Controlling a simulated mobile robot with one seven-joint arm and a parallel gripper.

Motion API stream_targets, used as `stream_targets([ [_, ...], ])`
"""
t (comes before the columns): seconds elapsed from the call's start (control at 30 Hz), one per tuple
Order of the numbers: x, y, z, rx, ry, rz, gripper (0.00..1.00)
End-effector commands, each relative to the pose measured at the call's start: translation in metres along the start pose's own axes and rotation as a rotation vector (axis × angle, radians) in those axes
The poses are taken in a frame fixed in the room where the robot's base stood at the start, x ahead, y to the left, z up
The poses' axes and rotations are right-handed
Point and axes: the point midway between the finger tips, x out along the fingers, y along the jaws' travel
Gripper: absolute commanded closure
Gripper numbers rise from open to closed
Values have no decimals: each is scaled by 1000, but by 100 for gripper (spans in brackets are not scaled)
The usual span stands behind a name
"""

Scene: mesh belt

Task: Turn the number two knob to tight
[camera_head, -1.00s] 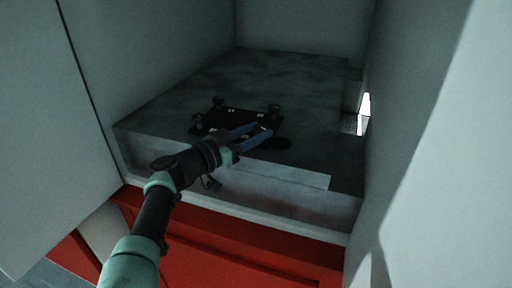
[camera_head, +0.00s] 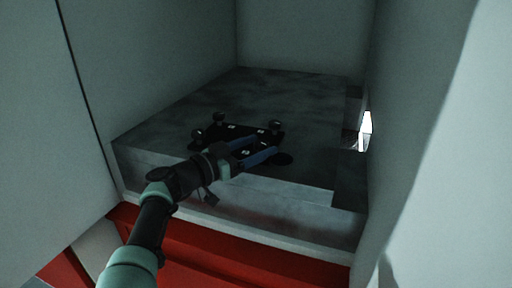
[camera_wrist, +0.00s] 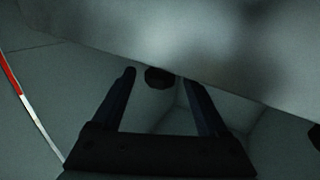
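A black plate (camera_head: 240,133) with several dark knobs and small white labels sits on a grey block. Two knobs stand at its far side, the left one (camera_head: 219,121) and the right one (camera_head: 275,126). Another knob (camera_head: 197,136) is at the near left. A dark round shape (camera_head: 284,159) lies at the near right, by my gripper's tips. The labels are too small to read, so I cannot tell which knob is number two. My gripper (camera_head: 266,146) reaches over the plate with its blue fingers apart. In the wrist view, a dark round knob (camera_wrist: 158,78) shows between the open fingertips; I see no contact.
The grey block (camera_head: 300,92) fills a recess between pale walls, left (camera_head: 150,60) and right (camera_head: 430,140). A red panel (camera_head: 240,262) lies below its front edge. A bright opening (camera_head: 365,130) is in the right wall.

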Motion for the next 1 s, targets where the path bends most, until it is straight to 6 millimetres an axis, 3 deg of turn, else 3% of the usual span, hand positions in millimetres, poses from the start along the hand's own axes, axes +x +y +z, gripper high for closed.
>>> stream_targets([
  [0.27,-2,0,1,-1,-1,-1,24],
  [0.43,-15,-1,-1,-2,-1,-1,24],
  [1.0,-115,-1,2,0,-1,-2,24],
])
